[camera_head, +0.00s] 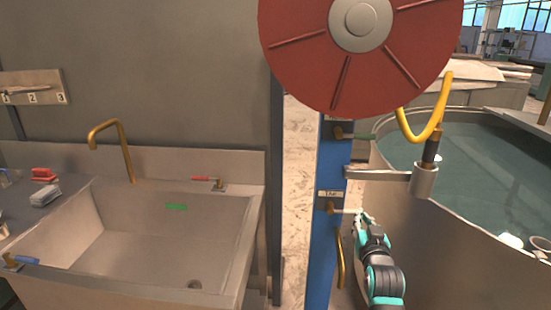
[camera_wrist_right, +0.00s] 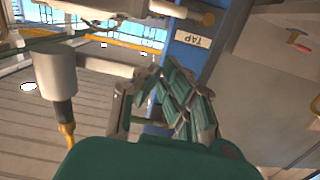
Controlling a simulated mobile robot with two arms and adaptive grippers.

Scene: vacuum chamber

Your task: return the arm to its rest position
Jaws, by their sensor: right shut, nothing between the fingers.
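My right arm comes up from the bottom right in the head view. Its gripper (camera_head: 366,220) is shut and empty, close to the pale lever of a brass tap (camera_head: 332,208) on a blue post (camera_head: 325,255). I cannot tell whether the fingertips touch the lever. In the right wrist view the gripper's fingers (camera_wrist_right: 172,92) are folded together in front of the blue post, near a label reading TAP (camera_wrist_right: 193,40). My left gripper is not in view.
A red hose reel (camera_head: 300,60) and a yellow hose (camera_head: 440,110) hang above. A grey bracket (camera_head: 385,173) juts out just above my gripper. A water-filled tank (camera_head: 480,250) stands right. A sink (camera_head: 130,268) with a brass faucet (camera_head: 128,160) is left.

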